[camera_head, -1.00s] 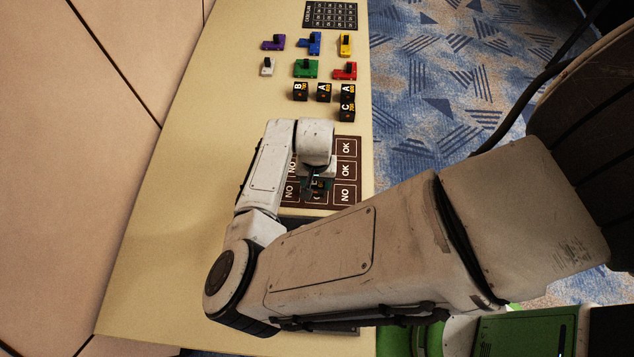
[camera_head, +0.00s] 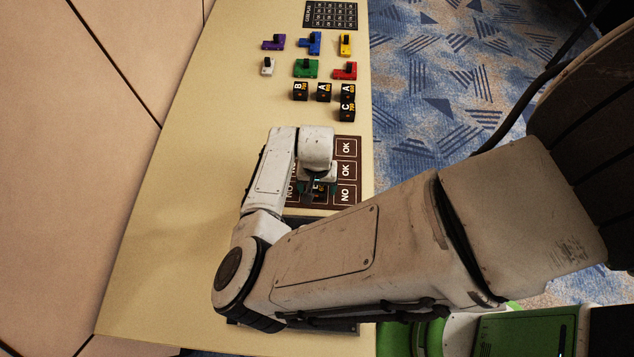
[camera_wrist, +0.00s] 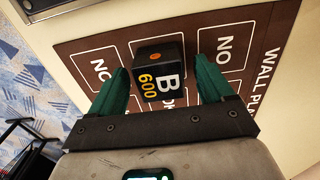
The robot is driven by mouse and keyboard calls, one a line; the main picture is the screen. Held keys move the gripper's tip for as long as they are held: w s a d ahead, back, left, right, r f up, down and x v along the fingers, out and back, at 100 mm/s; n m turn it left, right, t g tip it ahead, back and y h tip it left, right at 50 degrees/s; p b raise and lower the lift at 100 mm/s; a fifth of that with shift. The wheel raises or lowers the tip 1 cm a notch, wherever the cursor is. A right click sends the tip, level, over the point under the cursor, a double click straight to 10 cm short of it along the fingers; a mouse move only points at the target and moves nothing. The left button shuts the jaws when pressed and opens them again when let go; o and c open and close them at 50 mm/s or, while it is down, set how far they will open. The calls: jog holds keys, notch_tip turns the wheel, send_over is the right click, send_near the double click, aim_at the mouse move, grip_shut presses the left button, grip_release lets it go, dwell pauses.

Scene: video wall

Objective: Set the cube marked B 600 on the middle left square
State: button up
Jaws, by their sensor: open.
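The black cube marked B 600 (camera_wrist: 160,72) stands on the brown board (camera_wrist: 75,48) in the wrist view. It is on the middle square of a row, between two NO squares, and that square's outline shows past it. My gripper (camera_wrist: 163,68) is open, its green fingers on either side of the cube with a gap visible on the right; contact on the left is hard to tell. In the head view my gripper (camera_head: 318,189) is low over the board (camera_head: 358,205), and my wrist hides most of the cube and several squares.
Several black letter cubes (camera_head: 323,92) and coloured blocks (camera_head: 306,68) stand farther up the table (camera_head: 215,110). A dark calendar grid (camera_head: 331,15) lies at the far end. The table's left part is clear; its right edge borders the carpet.

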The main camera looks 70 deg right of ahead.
notch_tip(320, 180, up, 12)
jog(key=w+d+r+n+t+h, duration=0.1)
jog(key=d+r+n+h, duration=0.15)
jog(key=d+r, duration=0.5)
jog(key=w+d+r+n+t+h, duration=0.15)
jog(key=d+r+h, duration=0.25)
jog(key=d+r, duration=0.4)
jog(key=s+a+f+n+y, duration=0.2)
jog(key=a+f, duration=0.3)
jog(key=a, duration=0.3)
jog(key=s+a+f+n+g+y, duration=0.1)
jog(key=s+a+f+n, duration=0.3)
jog(key=a, duration=0.4)
jog(key=s+a+f+n+y, duration=0.3)
jog(key=s+a+f, duration=0.1)
jog(key=a+f, duration=0.3)
jog(key=shift+a+b, duration=0.35)
jog(key=shift+a, duration=0.6)
